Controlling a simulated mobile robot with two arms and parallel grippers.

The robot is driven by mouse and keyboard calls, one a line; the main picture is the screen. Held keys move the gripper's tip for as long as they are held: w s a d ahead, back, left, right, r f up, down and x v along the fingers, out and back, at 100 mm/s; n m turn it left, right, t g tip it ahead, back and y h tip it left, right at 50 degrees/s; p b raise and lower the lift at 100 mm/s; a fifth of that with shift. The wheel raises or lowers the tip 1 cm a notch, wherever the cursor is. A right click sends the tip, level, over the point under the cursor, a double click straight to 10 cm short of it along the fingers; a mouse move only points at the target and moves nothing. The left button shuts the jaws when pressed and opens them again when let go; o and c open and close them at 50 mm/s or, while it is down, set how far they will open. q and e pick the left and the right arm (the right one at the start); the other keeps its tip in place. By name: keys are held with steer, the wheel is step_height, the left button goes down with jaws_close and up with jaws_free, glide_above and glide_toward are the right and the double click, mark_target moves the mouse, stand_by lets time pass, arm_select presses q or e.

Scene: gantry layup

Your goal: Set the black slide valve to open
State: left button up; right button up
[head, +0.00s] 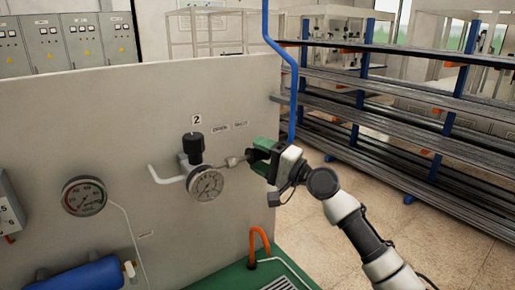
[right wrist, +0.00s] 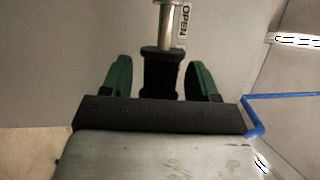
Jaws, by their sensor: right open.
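A black handle (right wrist: 160,75) on a bright metal rod (right wrist: 167,25) shows in the right wrist view, with an "OPEN" label (right wrist: 184,20) beside the rod. My left gripper is out of view.
The grey panel (head: 120,120) stands close behind the rod. A second gauge (head: 84,196), a blue cylinder (head: 85,275) and an orange hose (head: 259,243) are lower down. A blue pipe (head: 292,90) runs at the panel's right edge. Racks (head: 400,120) stand beyond open floor.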

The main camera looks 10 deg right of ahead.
steer(key=shift+w+a+r, duration=0.1)
steer(key=shift+w+a, duration=0.2)
